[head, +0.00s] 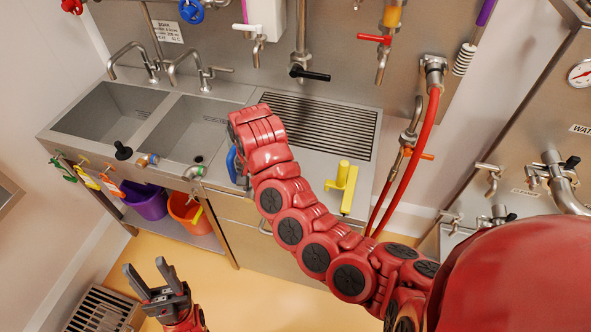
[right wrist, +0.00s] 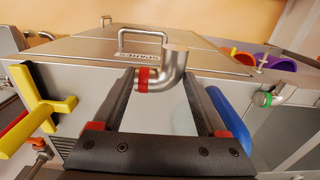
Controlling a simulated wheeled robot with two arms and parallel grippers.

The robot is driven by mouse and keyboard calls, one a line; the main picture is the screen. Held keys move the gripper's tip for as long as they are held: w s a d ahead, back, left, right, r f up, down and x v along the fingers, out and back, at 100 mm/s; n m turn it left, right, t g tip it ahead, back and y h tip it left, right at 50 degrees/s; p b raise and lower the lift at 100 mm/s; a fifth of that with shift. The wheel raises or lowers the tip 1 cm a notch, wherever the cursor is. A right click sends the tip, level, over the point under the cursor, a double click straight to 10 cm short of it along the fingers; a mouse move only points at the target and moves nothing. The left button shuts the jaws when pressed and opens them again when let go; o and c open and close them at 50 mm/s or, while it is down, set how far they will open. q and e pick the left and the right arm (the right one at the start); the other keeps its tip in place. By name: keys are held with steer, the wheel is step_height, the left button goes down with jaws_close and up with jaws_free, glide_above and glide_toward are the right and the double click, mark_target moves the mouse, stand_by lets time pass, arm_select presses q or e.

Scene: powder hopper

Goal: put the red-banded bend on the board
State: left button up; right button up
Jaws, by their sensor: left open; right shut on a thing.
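The red-banded bend (right wrist: 175,68), a short steel elbow with a red band at one end, shows in the right wrist view between the fingertips of my right gripper (right wrist: 158,82). The gripper is shut on it. In the head view my right arm reaches over the sink unit's front edge and hides its gripper and the bend. My left gripper (head: 145,268) is open and empty, low over the floor at the bottom left. I cannot tell for certain which surface is the board.
A green-banded bend (head: 193,172) and an orange-banded one (head: 147,160) are at the sink unit's front edge. A yellow tool (head: 347,180) is right of my arm. A blue object (head: 231,163) is close by my right gripper. Two basins and a ribbed drainer (head: 325,122) lie behind.

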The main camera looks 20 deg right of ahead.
steer(key=shift+d+f, duration=0.15)
steer(key=b, duration=0.1)
steer(key=d, duration=0.1)
steer(key=w+d+b, duration=0.1)
steer(key=shift+d+f+b, duration=0.15)
steer(key=shift+f+b, duration=0.1)
steer(key=shift+b, duration=0.05)
steer(key=w+d, duration=0.2)
steer(key=d, duration=0.1)
steer(key=w+d, duration=0.2)
steer(key=d, duration=0.2)
steer(key=w+d, duration=0.3)
steer(key=d, duration=0.1)
steer(key=shift+f, duration=0.3)
steer(key=shift+f+p, duration=0.3)
step_height(320, 180, down, 3)
steer(key=shift+r+p, duration=0.15)
steer(key=shift+p, duration=0.65)
steer(key=shift+f, duration=0.3)
steer(key=o, duration=1.6)
steer(key=shift+r, duration=0.2)
steer(key=shift+w, duration=0.1)
steer(key=shift+r+b, duration=0.35)
steer(key=shift+b, duration=0.15)
step_height(320, 180, up, 4)
steer(key=shift+r+b, duration=0.15)
steer(key=shift+b, duration=0.8)
steer(key=shift+r, duration=3.45)
